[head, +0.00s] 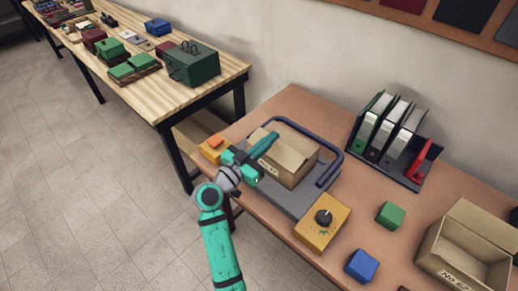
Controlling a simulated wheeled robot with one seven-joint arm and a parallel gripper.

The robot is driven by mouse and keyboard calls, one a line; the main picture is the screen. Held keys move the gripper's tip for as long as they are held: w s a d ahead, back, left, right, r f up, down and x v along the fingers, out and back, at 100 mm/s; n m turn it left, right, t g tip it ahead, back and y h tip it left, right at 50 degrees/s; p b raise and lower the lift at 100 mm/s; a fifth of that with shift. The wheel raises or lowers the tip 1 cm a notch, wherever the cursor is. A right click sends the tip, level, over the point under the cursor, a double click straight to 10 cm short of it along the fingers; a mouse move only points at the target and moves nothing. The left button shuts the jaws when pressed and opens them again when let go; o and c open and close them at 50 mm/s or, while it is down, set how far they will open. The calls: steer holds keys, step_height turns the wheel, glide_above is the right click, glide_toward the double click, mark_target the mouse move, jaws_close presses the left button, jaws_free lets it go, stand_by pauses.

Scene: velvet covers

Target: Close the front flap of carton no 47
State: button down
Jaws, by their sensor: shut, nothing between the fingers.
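A brown cardboard carton (297,171) sits on a grey plate (290,203) with a dark blue curved rail around its back and right side. Its label on the front is small and partly legible, seemingly "No 47". My gripper (264,144) is shut and empty, with its teal fingers over the carton's left top part. I cannot tell whether it touches the cardboard. The top looks largely covered, but the gripper hides part of it, and the front flap's exact position is unclear.
An open carton (462,262) stands at the right. A yellow box with a black knob (322,222), green block (390,215) and blue block (361,266) lie in front. A binder rack (395,140) stands behind. An orange box (213,150) is left of the plate.

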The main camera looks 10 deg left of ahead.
mark_target(274, 149)
steer(key=shift+w+d+f, duration=0.3)
steer(key=shift+w+f, duration=0.15)
steer(key=shift+f, duration=0.2)
steer(key=shift+w+d+f, duration=0.3)
steer(key=shift+w+f, duration=0.1)
steer(key=shift+f, duration=0.2)
steer(key=shift+w+d+f, duration=0.15)
steer(key=shift+f, duration=0.45)
